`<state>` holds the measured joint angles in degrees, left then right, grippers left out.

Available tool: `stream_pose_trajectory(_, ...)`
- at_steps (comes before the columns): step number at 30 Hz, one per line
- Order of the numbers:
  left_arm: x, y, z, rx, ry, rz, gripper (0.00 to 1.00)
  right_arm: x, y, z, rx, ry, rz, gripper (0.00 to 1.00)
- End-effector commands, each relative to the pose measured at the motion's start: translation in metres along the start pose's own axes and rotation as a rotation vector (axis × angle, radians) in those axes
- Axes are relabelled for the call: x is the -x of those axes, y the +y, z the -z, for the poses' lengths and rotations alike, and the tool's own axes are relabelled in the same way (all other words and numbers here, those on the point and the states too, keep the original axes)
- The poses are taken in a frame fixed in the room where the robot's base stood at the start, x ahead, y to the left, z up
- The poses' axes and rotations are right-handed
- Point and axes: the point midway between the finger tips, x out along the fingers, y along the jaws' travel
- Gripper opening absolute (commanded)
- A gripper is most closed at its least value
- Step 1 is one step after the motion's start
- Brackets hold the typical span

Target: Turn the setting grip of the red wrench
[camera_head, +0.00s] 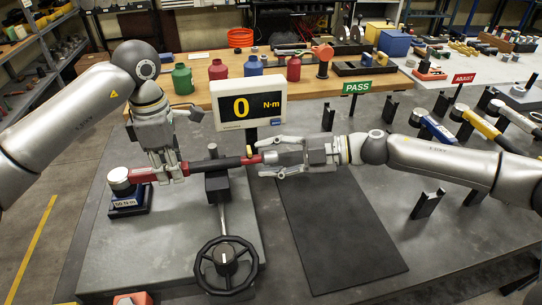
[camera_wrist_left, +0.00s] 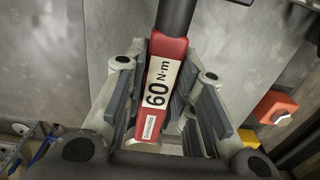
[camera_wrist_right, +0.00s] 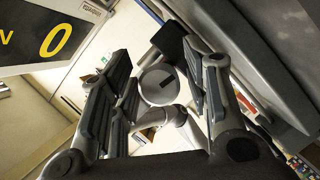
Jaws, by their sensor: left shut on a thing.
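The red wrench lies across the test bench. Its red body (camera_head: 146,175) is at the left, its dark shaft (camera_head: 215,164) crosses a black post, and its red setting grip (camera_head: 251,160) is at the right end. My left gripper (camera_head: 172,172) is shut on the red body; the left wrist view shows the body with a "60 N·m" label (camera_wrist_left: 158,84) between the fingers. My right gripper (camera_head: 258,158) is open at the grip end, its fingers apart above and below. In the right wrist view, the round end of the grip (camera_wrist_right: 158,85) faces me between the spread fingers.
A display (camera_head: 249,103) reads 0 N·m behind the wrench. A black handwheel (camera_head: 226,265) stands in front. A dark mat (camera_head: 335,235) lies bare at the right. Other wrenches (camera_head: 478,124) rest on holders at the far right, near PASS (camera_head: 357,87) and ADJUST signs.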

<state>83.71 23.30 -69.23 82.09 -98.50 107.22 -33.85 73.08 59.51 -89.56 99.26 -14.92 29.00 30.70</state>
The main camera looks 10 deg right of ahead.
Motion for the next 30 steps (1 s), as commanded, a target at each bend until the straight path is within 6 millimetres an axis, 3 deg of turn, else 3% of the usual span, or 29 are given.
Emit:
stream_pose_trajectory(1, 0.001, 0.0002, -0.0001, 0.0, -0.001, -0.001, 0.0, 0.0002, 0.0002, 0.0001, 0.0, 0.0, 0.0, 0.33)
stream_pose_trajectory(8, 0.0009, 0.0002, -0.0001, 0.0, -0.001, -0.001, 0.0, 0.0002, 0.0001, 0.0002, 0.0, 0.0, 0.0, 0.03)
stream_pose_trajectory(30, 0.0008, 0.0002, 0.0, 0.001, -0.001, -0.001, 0.0, 0.0001, -0.0002, 0.0009, 0.215, 0.002, -0.09, 0.03)
